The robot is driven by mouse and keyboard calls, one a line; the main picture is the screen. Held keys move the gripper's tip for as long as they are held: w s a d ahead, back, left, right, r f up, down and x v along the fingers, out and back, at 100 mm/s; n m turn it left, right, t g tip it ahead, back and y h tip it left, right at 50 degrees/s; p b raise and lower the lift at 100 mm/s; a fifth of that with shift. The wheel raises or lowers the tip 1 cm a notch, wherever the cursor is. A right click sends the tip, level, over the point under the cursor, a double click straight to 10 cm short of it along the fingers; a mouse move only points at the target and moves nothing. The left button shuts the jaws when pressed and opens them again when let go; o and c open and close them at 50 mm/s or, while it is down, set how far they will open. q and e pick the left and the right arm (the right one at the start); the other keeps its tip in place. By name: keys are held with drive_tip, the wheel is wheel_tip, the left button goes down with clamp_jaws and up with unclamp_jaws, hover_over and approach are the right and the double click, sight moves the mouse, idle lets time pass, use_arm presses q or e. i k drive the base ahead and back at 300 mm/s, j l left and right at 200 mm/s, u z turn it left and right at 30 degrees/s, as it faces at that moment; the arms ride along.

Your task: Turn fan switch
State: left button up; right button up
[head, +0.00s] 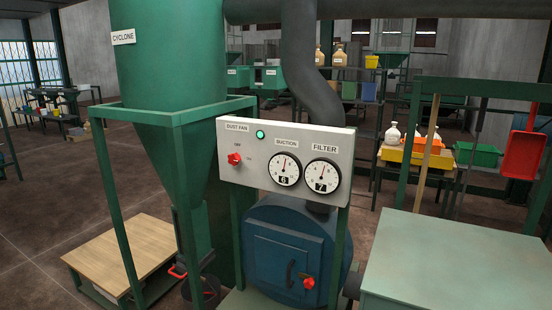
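The fan switch (234,159) is a red knob on the left part of a pale grey control panel (259,188), below the label DUST FAN. Small markings stand around the knob; one above it appears to read OFF. The knob's exact pointing direction is too small to tell. A green lamp (260,135) on the panel looks lit. Two round dials, SUCTION (284,170) and FILTER (321,177), sit to the right of the knob. Neither of my grippers is in view, and nothing touches the switch.
A green cyclone (170,60) in a green frame stands left of the panel. A blue drum (285,255) with a red knob (309,283) is below it. A pale green table (450,265) is at front right, a wooden platform (125,250) at left. The panel's front appears unobstructed.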

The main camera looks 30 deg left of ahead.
sight(233, 160)
drive_tip(key=u, duration=0.8)
